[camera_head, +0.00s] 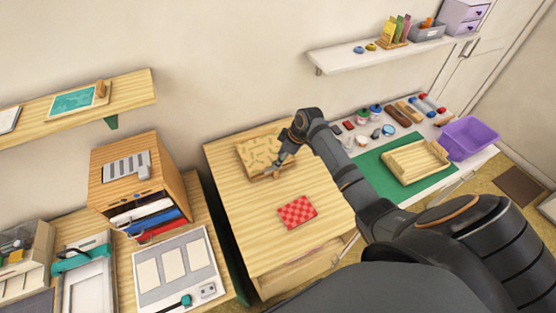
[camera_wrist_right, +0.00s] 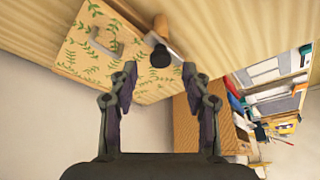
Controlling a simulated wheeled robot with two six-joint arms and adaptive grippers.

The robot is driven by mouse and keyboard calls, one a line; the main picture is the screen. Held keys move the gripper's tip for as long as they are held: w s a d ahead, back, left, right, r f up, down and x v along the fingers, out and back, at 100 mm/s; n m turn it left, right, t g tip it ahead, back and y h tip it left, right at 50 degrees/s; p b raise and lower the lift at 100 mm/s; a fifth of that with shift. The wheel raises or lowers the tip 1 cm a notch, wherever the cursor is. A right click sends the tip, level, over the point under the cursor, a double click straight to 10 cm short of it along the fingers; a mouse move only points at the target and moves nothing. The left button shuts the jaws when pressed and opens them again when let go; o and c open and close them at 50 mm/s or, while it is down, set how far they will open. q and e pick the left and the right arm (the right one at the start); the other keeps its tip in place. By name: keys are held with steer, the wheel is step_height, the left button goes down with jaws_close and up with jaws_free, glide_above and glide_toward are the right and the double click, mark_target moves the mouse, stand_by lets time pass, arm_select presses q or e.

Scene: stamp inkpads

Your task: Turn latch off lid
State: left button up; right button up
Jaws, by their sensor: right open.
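A wooden box with a leaf-patterned lid (camera_head: 258,150) stands on the light wood table. Its lid (camera_wrist_right: 88,58) fills the upper left of the right wrist view. At the box edge a dark round knob (camera_wrist_right: 160,58) shows beside a grey strip and a brown wooden peg (camera_wrist_right: 161,24); which part is the latch I cannot tell for sure. My right gripper (camera_head: 280,164) is at the box's front right edge. In the wrist view my right gripper (camera_wrist_right: 160,80) is open, its fingers on either side of the knob and apart from it. My left gripper is out of view.
A red checkered pad (camera_head: 297,212) lies in front of the box on the table (camera_head: 245,240). A wooden cabinet (camera_head: 165,175) stands left. A green mat (camera_head: 380,180) with a wooden tray (camera_head: 415,167) lies right. The table around the pad is free.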

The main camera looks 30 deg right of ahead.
steer(key=v, duration=0.9)
steer(key=shift+r, duration=0.2)
steer(key=shift+s+d, duration=0.1)
steer(key=shift+s, duration=0.05)
